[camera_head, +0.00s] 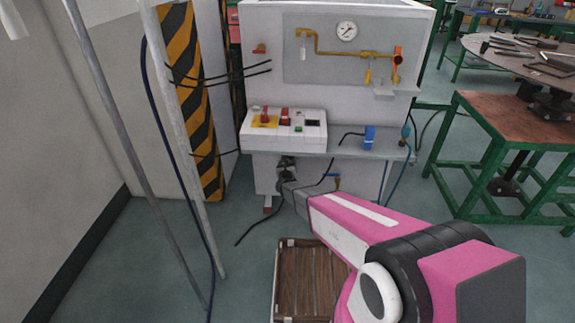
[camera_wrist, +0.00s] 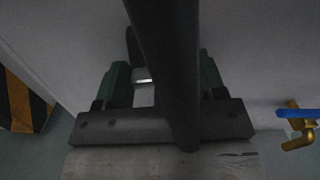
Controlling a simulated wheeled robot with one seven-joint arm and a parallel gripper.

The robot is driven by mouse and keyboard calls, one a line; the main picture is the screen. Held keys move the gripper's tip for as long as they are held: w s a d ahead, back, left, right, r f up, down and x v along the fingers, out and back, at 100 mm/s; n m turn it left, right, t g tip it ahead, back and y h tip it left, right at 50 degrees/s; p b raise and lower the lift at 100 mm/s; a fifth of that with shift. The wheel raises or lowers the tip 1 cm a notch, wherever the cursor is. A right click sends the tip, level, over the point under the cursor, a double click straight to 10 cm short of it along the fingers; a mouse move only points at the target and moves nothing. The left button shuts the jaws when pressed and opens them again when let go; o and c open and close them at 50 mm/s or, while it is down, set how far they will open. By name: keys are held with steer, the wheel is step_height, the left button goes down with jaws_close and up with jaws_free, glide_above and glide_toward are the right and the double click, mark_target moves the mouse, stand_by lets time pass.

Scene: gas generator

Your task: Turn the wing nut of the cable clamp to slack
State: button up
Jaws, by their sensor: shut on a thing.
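In the wrist view my gripper (camera_wrist: 160,88) has its two dark green-tipped fingers on either side of a thick dark bar or cable that crosses the picture from the top. A small bright metal piece (camera_wrist: 144,81) shows between the fingers, left of the bar. The wing nut itself is mostly hidden by the bar and the fingers, and its wing angle cannot be told. My gripper is shut on it. In the head view my pink arm reaches to the dark clamp area (camera_head: 287,163) under the control box, where details are too small to tell.
A brass tap with a blue handle (camera_wrist: 298,113) is close right of my gripper. The control box (camera_head: 284,130) and shelf (camera_head: 350,150) overhang the spot. Black cables hang nearby. A brown crate (camera_head: 280,285) stands on the floor below. A striped post (camera_head: 190,100) is at left.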

steer(key=shift+f+n, duration=0.2)
steer(key=shift+n, duration=5.3)
steer(key=shift+f+n, duration=0.2)
steer(key=shift+n, duration=5.3)
steer(key=shift+f+n, duration=0.2)
steer(key=shift+n, duration=5.3)
steer(key=o, duration=0.9)
